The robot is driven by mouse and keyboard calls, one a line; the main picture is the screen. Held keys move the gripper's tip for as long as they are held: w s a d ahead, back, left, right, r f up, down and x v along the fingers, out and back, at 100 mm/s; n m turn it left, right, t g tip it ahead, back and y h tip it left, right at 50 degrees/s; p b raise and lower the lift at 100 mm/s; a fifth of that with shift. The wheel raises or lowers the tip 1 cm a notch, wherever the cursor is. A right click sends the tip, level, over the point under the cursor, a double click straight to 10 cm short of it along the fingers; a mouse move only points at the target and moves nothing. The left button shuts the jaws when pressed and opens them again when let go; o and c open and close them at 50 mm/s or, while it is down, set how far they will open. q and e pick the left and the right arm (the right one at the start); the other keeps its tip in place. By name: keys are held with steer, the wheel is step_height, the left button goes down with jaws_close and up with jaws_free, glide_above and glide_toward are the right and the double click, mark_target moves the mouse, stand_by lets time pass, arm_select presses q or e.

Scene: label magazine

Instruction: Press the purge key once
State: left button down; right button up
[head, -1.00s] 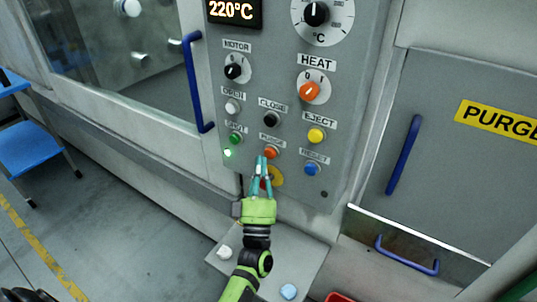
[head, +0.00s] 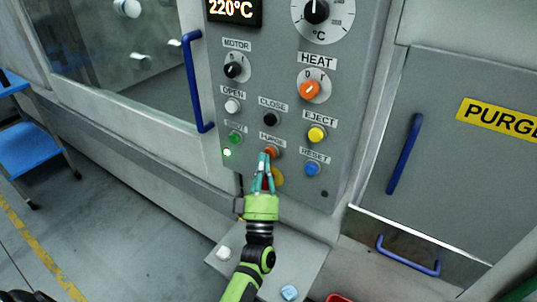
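The purge key is an orange-red round button (head: 272,152) under the PURGE label (head: 271,140) on the grey control panel. Its lower left is partly covered by my gripper. My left gripper (head: 265,156) comes up from below, its teal fingertips together with nothing visible between them. The tips overlap the left edge of the key in the head view; I cannot tell whether they touch it. My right gripper is not in view.
Close by are the black CLOSE button (head: 270,118), yellow EJECT button (head: 316,133), blue RESET button (head: 312,169) and green SHOT button (head: 235,138). A yellow disc (head: 278,177) sits behind my fingers. A grey shelf (head: 310,263) juts out below.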

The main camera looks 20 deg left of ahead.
arm_select(q)
steer(key=shift+w, duration=0.25)
stand_by(0.6)
steer(key=shift+s, duration=0.85)
steer(key=shift+p, duration=0.35)
steer(key=s, duration=0.1)
steer(key=s+p, duration=0.1)
steer(key=s, duration=0.1)
steer(key=s+p, duration=0.1)
steer(key=s, duration=0.1)
steer(key=shift+a, duration=0.4)
